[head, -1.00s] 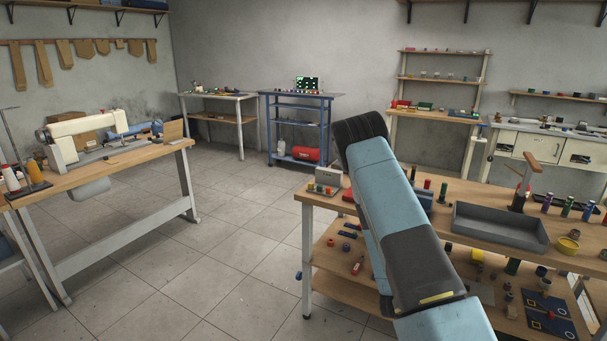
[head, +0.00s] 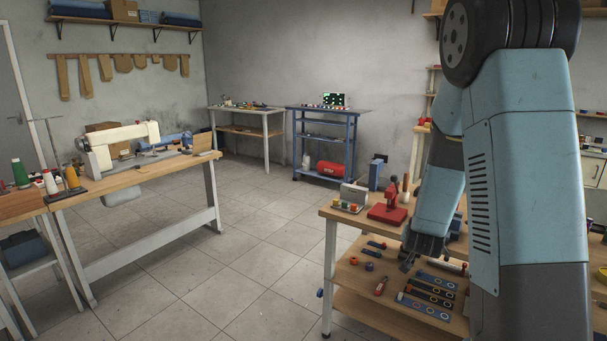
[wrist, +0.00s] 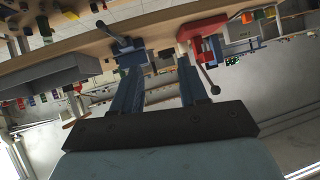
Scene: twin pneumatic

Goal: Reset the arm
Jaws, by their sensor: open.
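My gripper (head: 428,250) hangs at the end of my blue-grey arm, which is folded on the right side of the head view. It is over or beside the near workbench (head: 345,212), close to the lower shelf's contents in the picture; its exact height is unclear. In the wrist view my gripper (wrist: 155,85) shows two blue fingers spread apart with nothing between them. A red press-like tool (head: 388,205) stands on the bench left of the gripper, and it also shows in the wrist view (wrist: 203,32) beyond the right finger.
The bench's lower shelf (head: 365,310) carries several small tools and dark plates. A sewing machine table (head: 130,178) stands left, and a blue cart (head: 325,145) at the back. The floor (head: 220,270) between them is clear. A grey tray (wrist: 50,75) shows at left in the wrist view.

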